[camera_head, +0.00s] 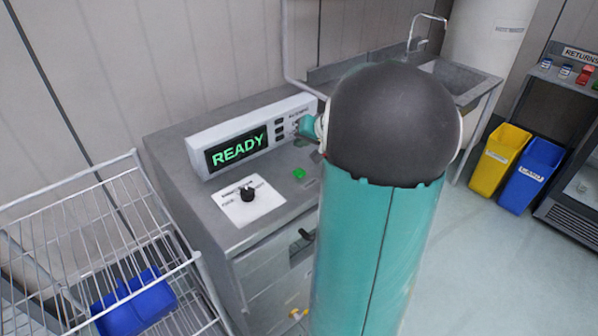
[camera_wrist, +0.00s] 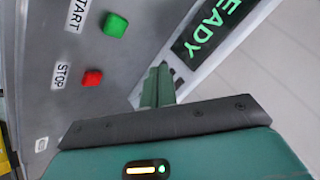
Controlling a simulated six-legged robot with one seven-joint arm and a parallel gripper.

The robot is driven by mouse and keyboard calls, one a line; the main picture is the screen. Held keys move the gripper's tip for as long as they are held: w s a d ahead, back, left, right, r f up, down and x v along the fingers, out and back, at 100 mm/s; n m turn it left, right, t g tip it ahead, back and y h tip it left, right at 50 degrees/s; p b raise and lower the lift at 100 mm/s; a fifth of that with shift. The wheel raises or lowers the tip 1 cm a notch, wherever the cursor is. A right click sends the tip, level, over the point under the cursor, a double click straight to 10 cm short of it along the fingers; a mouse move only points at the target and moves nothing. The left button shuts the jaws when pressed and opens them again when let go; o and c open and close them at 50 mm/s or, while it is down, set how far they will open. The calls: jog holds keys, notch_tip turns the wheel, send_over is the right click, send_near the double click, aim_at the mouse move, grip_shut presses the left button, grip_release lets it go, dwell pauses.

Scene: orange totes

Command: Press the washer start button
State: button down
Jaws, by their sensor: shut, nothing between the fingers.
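The green start button (camera_wrist: 115,25) sits on the washer's grey top (camera_head: 190,150), beside a label reading START in the wrist view. It also shows in the head view (camera_head: 299,174), just left of my arm. My gripper (camera_wrist: 158,78) is shut and empty. In the wrist view its fingers are apart from the button, to its lower right, in front of the display panel's edge. In the head view my arm hides most of the gripper. The display panel (camera_head: 240,135) reads READY in green letters.
A red button (camera_wrist: 92,77) labelled STOP lies near the green one. A black knob (camera_head: 247,193) stands on a white plate at the washer's left. A wire rack (camera_head: 95,215) holding a blue bin (camera_head: 135,303) stands left. A sink (camera_head: 455,75) and yellow bin (camera_head: 499,160) are right.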

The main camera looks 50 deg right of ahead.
aim_at(302, 174)
notch_tip(302, 174, down, 7)
jog(key=shift+f, duration=0.15)
dwell(2.2)
jog(key=shift+f, duration=0.4)
jog(key=shift+f, duration=0.45)
dwell(0.6)
jog(key=shift+r, duration=0.9)
jog(key=shift+r, duration=2.5)
jog(key=shift+a, duration=0.1)
